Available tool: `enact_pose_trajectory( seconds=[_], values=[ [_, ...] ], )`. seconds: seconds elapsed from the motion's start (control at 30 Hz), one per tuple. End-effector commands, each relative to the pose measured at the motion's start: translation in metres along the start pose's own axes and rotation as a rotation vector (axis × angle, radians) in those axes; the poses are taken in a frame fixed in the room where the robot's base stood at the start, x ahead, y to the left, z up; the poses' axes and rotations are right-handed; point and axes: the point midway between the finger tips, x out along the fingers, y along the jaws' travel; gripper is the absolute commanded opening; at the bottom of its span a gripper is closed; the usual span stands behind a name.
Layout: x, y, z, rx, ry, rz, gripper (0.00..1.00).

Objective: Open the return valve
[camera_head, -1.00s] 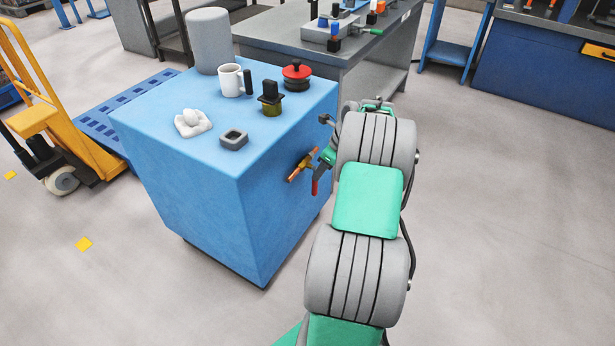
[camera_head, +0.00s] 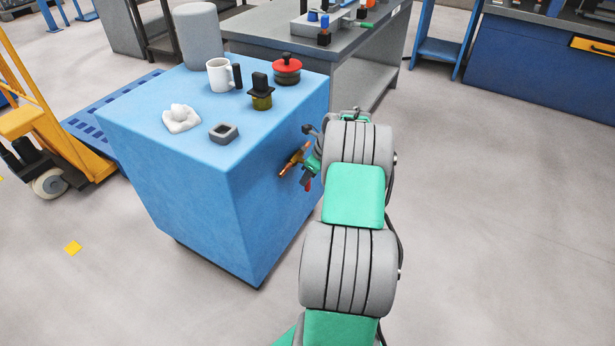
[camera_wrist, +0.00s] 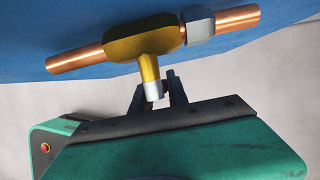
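The return valve is a brass body (camera_wrist: 150,38) on a copper pipe (camera_wrist: 80,58), with a stem ending in a silver tip (camera_wrist: 154,91). It sits on the right side face of the blue cabinet (camera_head: 190,175). In the head view the copper pipe (camera_head: 290,163) sticks out, and the red lever (camera_head: 308,184) shows only in part beside my wrist. My gripper (camera_wrist: 156,90) is close to the valve, its two dark fingers apart on either side of the stem end. A small reddish-brown part (camera_wrist: 166,86) shows between them. The lever's contact with the fingers is hidden.
On the cabinet top are a white mug (camera_head: 219,76), a red-lidded pot (camera_head: 287,69), a black and olive part (camera_head: 261,92), a grey square ring (camera_head: 223,133) and a white lump (camera_head: 181,118). A grey bench (camera_head: 362,80) stands behind. The floor right of my arm is clear.

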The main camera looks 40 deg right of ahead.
Motion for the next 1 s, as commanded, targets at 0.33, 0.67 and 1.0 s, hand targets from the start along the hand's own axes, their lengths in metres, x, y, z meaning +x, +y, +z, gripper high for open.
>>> enact_pose_trajectory(
  seconds=[0.33, 0.67, 1.0],
  values=[
    [-0.0001, 0.0000, -0.0002, 0.000, 0.000, 0.000, 0.00],
    [-0.0001, 0.0001, -0.0003, 0.000, 0.000, 0.000, 0.00],
    [0.0000, 0.0001, -0.0004, 0.000, 0.001, 0.001, 0.00]
  ],
)
